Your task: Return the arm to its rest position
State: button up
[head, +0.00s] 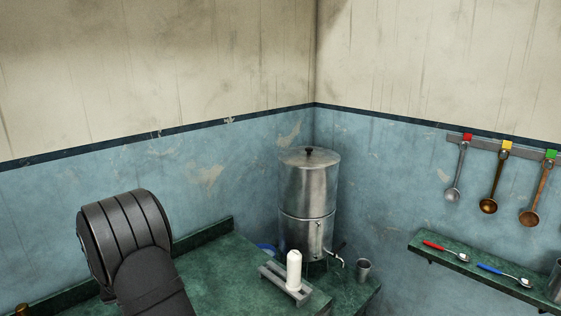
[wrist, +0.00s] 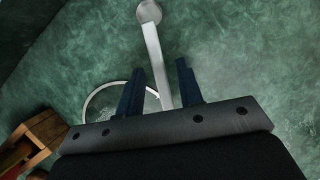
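In the wrist view my gripper (wrist: 160,68) points over a green worn surface. Its two dark blue fingers are spread apart with a clear gap, so it is open. A pale grey bar with a round end (wrist: 150,14) runs between the fingers in the picture. I see gaps beside the bar, and it looks to lie beyond the fingers. In the head view my black arm fills the lower left, and my gripper does not show there.
A green counter (head: 215,270) carries a steel urn (head: 308,190), a white cylinder (head: 294,270) on a grey stand and a metal cup (head: 363,269). A shelf (head: 455,265) with spoons and hanging ladles (head: 490,206) are at right. A wooden thing (wrist: 38,135) is near my gripper.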

jog(key=shift+x, duration=1)
jog(key=shift+r, duration=1.1)
jog(key=shift+f, duration=0.15)
